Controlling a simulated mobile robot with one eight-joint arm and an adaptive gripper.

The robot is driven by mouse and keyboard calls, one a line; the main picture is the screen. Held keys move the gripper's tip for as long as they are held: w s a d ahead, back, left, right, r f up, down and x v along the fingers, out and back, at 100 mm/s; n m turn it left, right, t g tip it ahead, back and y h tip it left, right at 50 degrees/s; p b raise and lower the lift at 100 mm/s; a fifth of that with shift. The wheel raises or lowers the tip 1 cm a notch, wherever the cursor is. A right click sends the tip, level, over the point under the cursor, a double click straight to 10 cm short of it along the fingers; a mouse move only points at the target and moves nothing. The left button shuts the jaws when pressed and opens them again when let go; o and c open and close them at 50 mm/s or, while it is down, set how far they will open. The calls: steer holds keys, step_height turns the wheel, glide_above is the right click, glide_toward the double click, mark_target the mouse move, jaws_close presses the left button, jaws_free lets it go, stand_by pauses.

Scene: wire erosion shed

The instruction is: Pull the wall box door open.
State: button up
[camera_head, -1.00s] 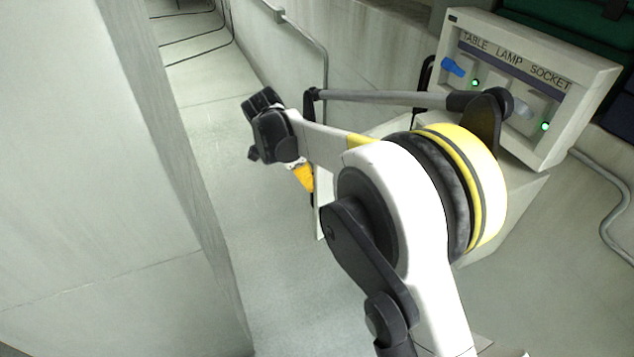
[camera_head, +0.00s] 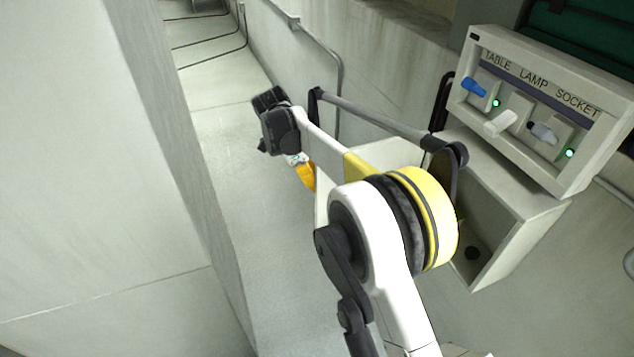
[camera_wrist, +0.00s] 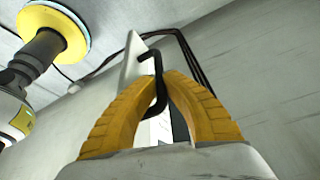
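In the wrist view the door (camera_wrist: 131,62) is seen nearly edge-on. A black hooked handle (camera_wrist: 157,88) on it lies between my gripper's yellow fingers (camera_wrist: 163,82). The fingers close in on the handle from both sides, and their tips appear to touch it. In the head view my gripper (camera_head: 305,175) is at the door's outer edge, mostly hidden.
A panel marked TABLE, LAMP, SOCKET (camera_head: 545,85) with switches and green lights sits above the box. A plain pale wall (camera_head: 90,180) stands close on the left. Floor (camera_head: 225,130) between is clear.

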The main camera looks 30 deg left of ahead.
steer(key=o, duration=0.4)
steer(key=shift+w+d, duration=0.15)
steer(key=shift+w, duration=0.1)
steer(key=shift+o, duration=0.2)
steer(key=v, duration=1.2)
steer(key=shift+s, duration=0.1)
